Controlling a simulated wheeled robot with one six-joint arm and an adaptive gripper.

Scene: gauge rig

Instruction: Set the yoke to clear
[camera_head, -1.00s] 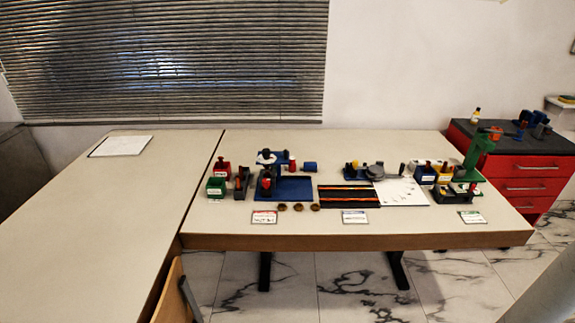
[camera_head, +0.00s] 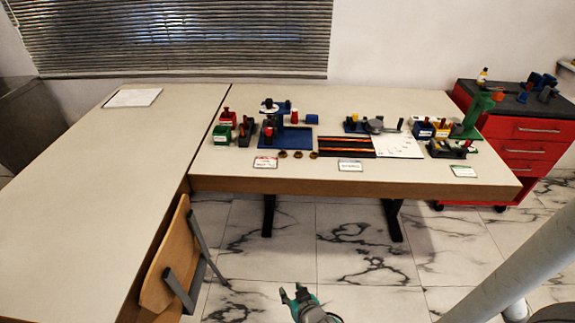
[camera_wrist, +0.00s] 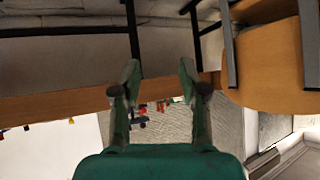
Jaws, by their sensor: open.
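My gripper (camera_head: 294,291) is low in front of the table, at the bottom of the head view, well apart from everything on the tabletop. Its two fingers stand apart with nothing between them in the wrist view (camera_wrist: 159,80). On the table, a blue stand (camera_head: 294,138) with a round white top part stands left of centre. A green stand (camera_head: 470,122) stands at the right end. I cannot tell which part is the yoke or how it is set; the parts are too small.
The table (camera_head: 330,183) carries red and green boxes at left, a dark striped mat (camera_head: 345,147), a white sheet (camera_head: 398,146), and several labels and brown discs along the front. A wooden chair (camera_head: 168,255) stands at left. A red drawer cabinet (camera_head: 525,135) stands at right.

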